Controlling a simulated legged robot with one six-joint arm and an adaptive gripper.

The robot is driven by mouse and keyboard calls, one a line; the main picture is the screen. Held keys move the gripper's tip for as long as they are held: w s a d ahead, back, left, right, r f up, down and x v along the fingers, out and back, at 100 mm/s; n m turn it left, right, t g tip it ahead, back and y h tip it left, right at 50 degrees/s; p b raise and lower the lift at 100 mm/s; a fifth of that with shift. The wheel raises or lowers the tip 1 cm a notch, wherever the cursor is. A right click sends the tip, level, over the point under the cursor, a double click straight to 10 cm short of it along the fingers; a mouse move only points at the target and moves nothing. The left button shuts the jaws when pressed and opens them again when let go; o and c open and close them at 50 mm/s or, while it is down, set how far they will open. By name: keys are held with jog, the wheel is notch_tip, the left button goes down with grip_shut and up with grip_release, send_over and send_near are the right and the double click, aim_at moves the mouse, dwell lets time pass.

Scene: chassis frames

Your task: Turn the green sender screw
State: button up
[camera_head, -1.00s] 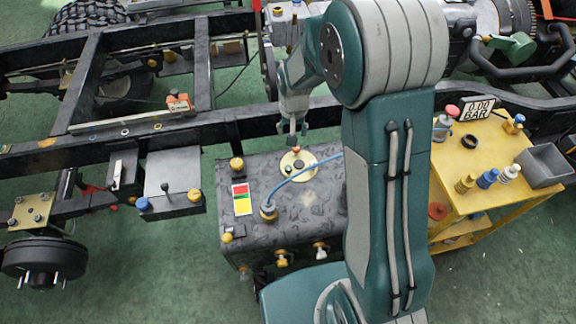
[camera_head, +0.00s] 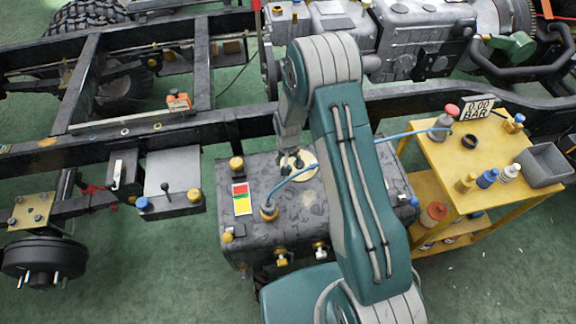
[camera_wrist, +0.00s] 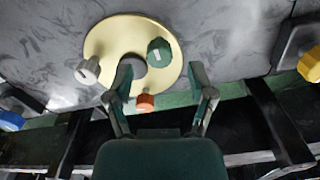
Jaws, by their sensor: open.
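The green sender screw (camera_wrist: 159,52) shows in the wrist view as a hex-shaped cap on a pale yellow round plate (camera_wrist: 110,40). It sits on the upper right part of the plate. A grey screw (camera_wrist: 88,71) and an orange screw (camera_wrist: 145,102) sit around the same plate, beside a dark central hole. My gripper (camera_wrist: 162,80) is open and empty, its two fingers pointing at the plate. The green screw lies ahead of the gap between the fingertips, apart from both. In the head view the plate (camera_head: 297,165) is on the dark tank, and my gripper (camera_head: 287,155) is above it; the screws are hidden or too small there.
The tank (camera_head: 300,225) carries a blue hose (camera_head: 290,180). A black frame rail (camera_head: 260,125) runs close behind the plate. A yellow trolley (camera_head: 450,160) with bottles stands to the right.

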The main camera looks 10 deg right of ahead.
jog(key=shift+f, duration=1.25)
grip_shut()
